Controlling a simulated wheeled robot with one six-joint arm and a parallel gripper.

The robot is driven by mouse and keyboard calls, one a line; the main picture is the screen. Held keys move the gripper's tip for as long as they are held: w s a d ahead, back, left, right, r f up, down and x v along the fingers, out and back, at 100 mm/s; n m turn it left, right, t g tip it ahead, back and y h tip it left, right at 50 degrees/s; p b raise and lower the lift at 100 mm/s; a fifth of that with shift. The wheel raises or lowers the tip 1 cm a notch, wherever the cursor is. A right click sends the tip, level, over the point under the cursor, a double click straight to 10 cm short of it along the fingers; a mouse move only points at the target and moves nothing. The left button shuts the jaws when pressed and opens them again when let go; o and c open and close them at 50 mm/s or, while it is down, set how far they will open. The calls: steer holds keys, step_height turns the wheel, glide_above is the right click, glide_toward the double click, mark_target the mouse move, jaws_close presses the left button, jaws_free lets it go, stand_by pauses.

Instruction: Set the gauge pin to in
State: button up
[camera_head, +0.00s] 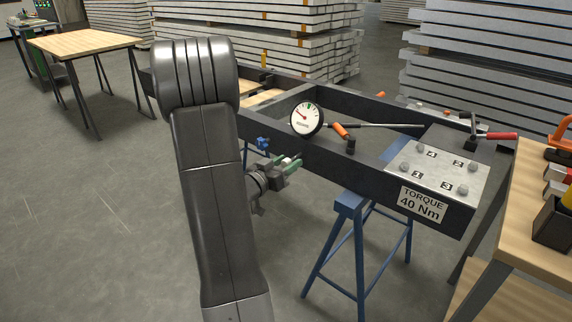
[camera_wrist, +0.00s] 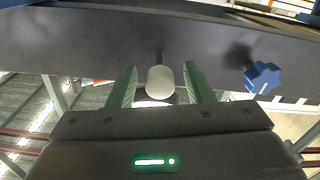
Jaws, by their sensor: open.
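A pale round-ended knob (camera_wrist: 160,80), which looks like the gauge pin, stands out from the side of the dark frame beam in the wrist view. My gripper (camera_wrist: 160,68) is open, with one green finger on each side of the knob and a small gap on both sides. In the head view, my gripper (camera_head: 289,163) is at the near side of the frame, below the dial, and a small pale bit of the knob (camera_head: 297,159) shows at the fingers. How far the pin sits in the beam is hard to tell.
A blue star knob (camera_wrist: 262,77) sits on the beam right of my fingers; in the head view it is left of the gripper (camera_head: 263,143). A dial gauge (camera_head: 307,119), an orange-handled tool (camera_head: 340,130) and a bolted torque plate (camera_head: 440,165) are on the frame. A blue trestle (camera_head: 350,205) supports it.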

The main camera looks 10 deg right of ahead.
mark_target(293, 158)
jaws_close()
steer(key=shift+p+x, duration=0.35)
steer(key=shift+x, duration=1.15)
jaws_free()
steer(key=shift+s+a, duration=0.1)
steer(key=shift+a, duration=0.1)
steer(key=p+v, duration=0.2)
steer(key=v, duration=1.1)
steer(key=shift+s, duration=0.25)
steer(key=shift+a, duration=0.15)
steer(key=b+x, duration=0.2)
steer(key=x, duration=1.1)
steer(key=shift+w+d, duration=0.25)
steer(key=shift+w, duration=0.05)
steer(key=shift+s+a, duration=0.1)
